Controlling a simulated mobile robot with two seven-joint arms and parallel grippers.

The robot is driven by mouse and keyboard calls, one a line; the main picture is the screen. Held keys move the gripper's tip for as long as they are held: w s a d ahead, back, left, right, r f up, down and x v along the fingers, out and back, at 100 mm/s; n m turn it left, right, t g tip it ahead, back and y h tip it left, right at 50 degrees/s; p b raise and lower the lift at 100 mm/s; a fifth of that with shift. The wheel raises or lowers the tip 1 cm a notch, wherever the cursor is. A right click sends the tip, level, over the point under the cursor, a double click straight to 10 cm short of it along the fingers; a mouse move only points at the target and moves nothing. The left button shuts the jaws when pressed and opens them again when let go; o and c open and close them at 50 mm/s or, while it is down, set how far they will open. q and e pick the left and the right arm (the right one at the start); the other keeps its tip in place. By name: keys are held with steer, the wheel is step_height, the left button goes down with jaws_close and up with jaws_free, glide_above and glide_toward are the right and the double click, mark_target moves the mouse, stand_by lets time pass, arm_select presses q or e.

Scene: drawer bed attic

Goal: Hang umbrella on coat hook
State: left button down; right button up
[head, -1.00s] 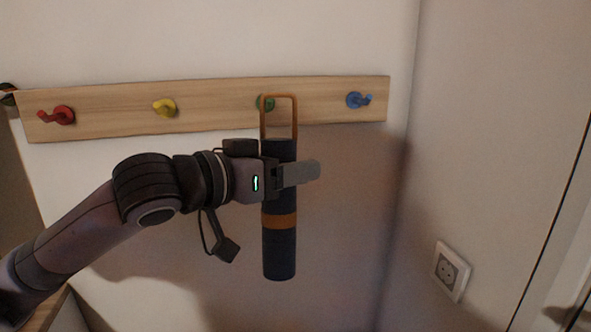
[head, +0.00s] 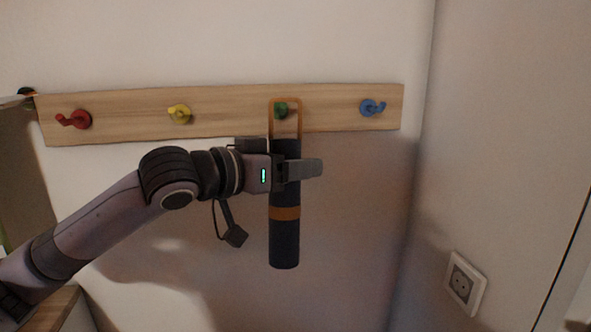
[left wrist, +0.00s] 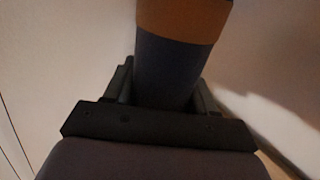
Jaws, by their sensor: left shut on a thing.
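The umbrella (head: 285,240) is a dark blue, upright, folded cylinder with an orange-brown band and a rectangular orange-brown loop (head: 299,118) at its top. My left gripper (head: 298,170) is shut on its upper body, just below the loop. The loop stands in front of the green coat hook (head: 281,110), which shows through the loop's opening. I cannot tell whether the loop is around the hook or only in front of it. In the left wrist view the umbrella (left wrist: 165,72) sits between the fingers, with its band at the top. My right gripper is not in view.
A wooden rail (head: 230,115) on the wall also bears a red hook (head: 76,119), a yellow hook (head: 180,114) and a blue hook (head: 372,107). A side wall with a socket (head: 464,283) stands at the right. The wall below the rail is bare.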

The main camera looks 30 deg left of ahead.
arm_select(q)
steer(key=w+a, duration=0.1)
steer(key=w, duration=0.1)
steer(key=w+a+f+p, duration=0.1)
steer(key=w+a, duration=0.1)
steer(key=shift+w+a, duration=0.1)
stand_by(0.7)
stand_by(0.5)
steer(key=shift+c, duration=1.4)
jaws_free()
steer(key=shift+f, duration=0.1)
steer(key=b+v, duration=0.1)
steer(key=v, duration=0.6)
